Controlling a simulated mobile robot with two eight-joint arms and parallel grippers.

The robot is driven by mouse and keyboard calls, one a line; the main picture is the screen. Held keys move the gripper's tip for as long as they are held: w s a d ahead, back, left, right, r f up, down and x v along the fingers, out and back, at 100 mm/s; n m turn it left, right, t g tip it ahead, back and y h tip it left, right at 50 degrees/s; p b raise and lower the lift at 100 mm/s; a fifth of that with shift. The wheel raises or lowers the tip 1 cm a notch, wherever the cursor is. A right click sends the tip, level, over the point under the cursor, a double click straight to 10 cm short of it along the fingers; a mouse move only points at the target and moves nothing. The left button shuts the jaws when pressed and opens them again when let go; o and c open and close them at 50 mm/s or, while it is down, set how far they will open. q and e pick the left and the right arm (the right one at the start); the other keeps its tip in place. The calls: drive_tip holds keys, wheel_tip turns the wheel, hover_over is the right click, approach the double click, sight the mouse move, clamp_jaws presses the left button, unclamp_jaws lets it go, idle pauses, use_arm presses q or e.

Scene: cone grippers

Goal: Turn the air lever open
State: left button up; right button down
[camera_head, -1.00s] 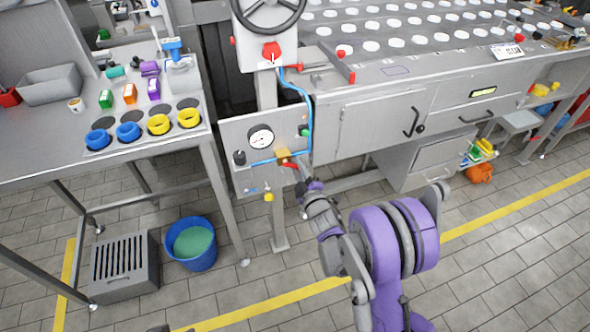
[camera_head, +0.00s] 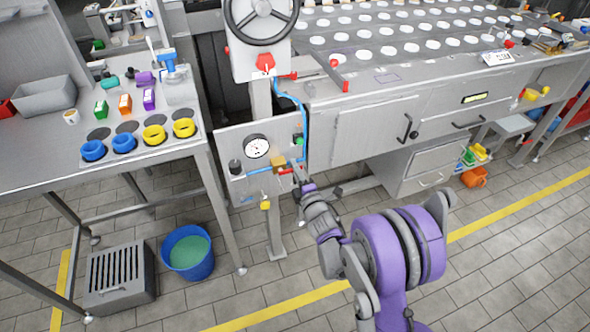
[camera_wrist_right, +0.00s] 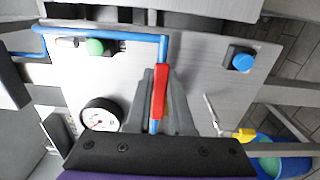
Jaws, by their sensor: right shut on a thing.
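The air lever is a red handle (camera_wrist_right: 159,92) on a blue pipe at the grey panel (camera_head: 226,140). In the right wrist view it stands near upright in the picture, between the fingers of my right gripper (camera_wrist_right: 160,100). The gripper is shut on it. In the head view, my right gripper (camera_head: 302,190) is at the panel's lower right, beside a small brass-coloured block (camera_head: 279,161); little of the lever shows there. A round white gauge (camera_head: 256,146) sits left of it. My left gripper is not in view.
A green knob (camera_head: 299,139) and a yellow knob (camera_head: 265,204) are on or near the panel. A handwheel (camera_head: 262,14) is above. A blue bucket (camera_head: 188,262) stands on the floor at the left, near a table leg. A grey drawer cabinet (camera_head: 425,163) is at the right.

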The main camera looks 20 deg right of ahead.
idle(0.3)
drive_tip(key=c, duration=0.8)
unclamp_jaws()
drive_tip(key=shift+a, duration=0.1)
drive_tip(key=s, duration=1.1)
drive_tip(key=shift+d, duration=0.25)
drive_tip(key=shift+w, duration=0.1)
